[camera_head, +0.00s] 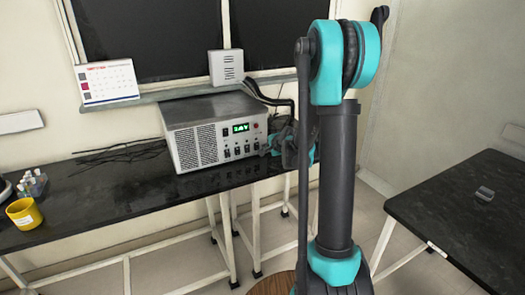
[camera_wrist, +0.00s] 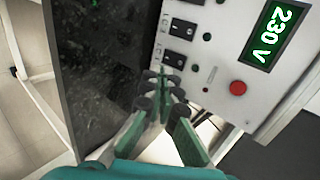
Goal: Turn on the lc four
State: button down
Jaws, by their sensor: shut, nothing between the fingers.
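A grey power unit (camera_head: 200,140) with a lit green display stands on the black bench, its front panel carrying a row of black switches (camera_head: 237,151). The wrist view shows the panel (camera_wrist: 215,65) turned on its side, with black rocker switches (camera_wrist: 182,28) and a lower one (camera_wrist: 173,58) beside the fingertips. Their labels are too blurred to tell which is LC four. My gripper (camera_wrist: 165,82) is shut and empty, close to the lower switch; I cannot tell whether it touches. In the head view my gripper is at the unit's right side, partly hidden by my arm.
The wrist view shows a 230 V display (camera_wrist: 271,35) and a red button (camera_wrist: 238,87) on the panel. Cables (camera_head: 120,153) lie left of the unit. A yellow mug (camera_head: 24,213) and small vials (camera_head: 33,184) stand farther left. Another black table (camera_head: 460,205) is at right.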

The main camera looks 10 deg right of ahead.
jog(key=v, duration=0.7)
jog(key=shift+s, duration=0.25)
jog(key=shift+d+r, duration=0.1)
jog(key=shift+r, duration=0.05)
